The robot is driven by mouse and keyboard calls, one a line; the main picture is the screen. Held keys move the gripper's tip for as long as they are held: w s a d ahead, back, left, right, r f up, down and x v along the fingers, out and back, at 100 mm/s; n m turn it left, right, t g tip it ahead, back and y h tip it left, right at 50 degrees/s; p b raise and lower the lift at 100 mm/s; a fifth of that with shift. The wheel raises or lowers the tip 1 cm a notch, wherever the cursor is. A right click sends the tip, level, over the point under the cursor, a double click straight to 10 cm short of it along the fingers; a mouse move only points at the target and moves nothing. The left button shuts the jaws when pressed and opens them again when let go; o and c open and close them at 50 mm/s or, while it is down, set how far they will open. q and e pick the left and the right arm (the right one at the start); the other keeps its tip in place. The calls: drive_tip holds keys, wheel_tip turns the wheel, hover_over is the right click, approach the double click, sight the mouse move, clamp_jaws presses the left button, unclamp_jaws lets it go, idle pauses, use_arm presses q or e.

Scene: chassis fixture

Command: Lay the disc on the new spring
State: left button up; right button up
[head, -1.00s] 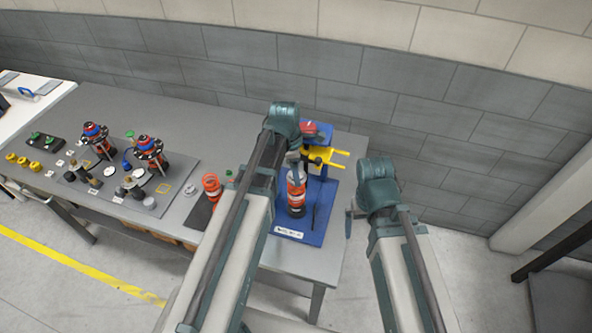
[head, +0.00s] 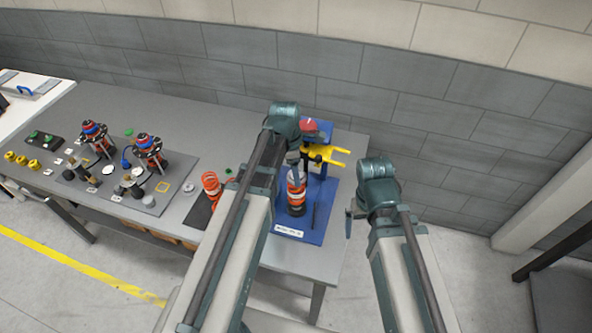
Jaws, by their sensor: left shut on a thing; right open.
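An orange spring (head: 296,188) stands upright around a dark strut body on the blue fixture board (head: 322,215). My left gripper (head: 294,163) points down right at its top end. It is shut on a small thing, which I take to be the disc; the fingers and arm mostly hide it. I cannot tell whether it touches the spring. Another orange spring (head: 211,185) stands on a dark mat left of my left arm; the frames do not show which spring is new. My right gripper (head: 349,225) is open and empty, off the table's right edge.
A yellow fork-shaped part (head: 328,154) and a red part (head: 313,127) stand behind the strut. A grey mat (head: 180,190) on the left holds two strut assemblies and small parts. A brick wall is behind.

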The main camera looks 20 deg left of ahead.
use_arm(q)
drive_tip(key=shift+f, duration=0.2)
drive_tip(key=o, duration=1.4)
wheel_tip(320, 180, up, 7)
drive_tip(key=p, duration=0.7)
drive_tip(key=shift+r, duration=0.15)
drive_tip(key=shift+f, duration=0.2)
wheel_tip(320, 180, down, 7)
drive_tip(key=b, duration=0.7)
drive_tip(key=shift+r, duration=0.15)
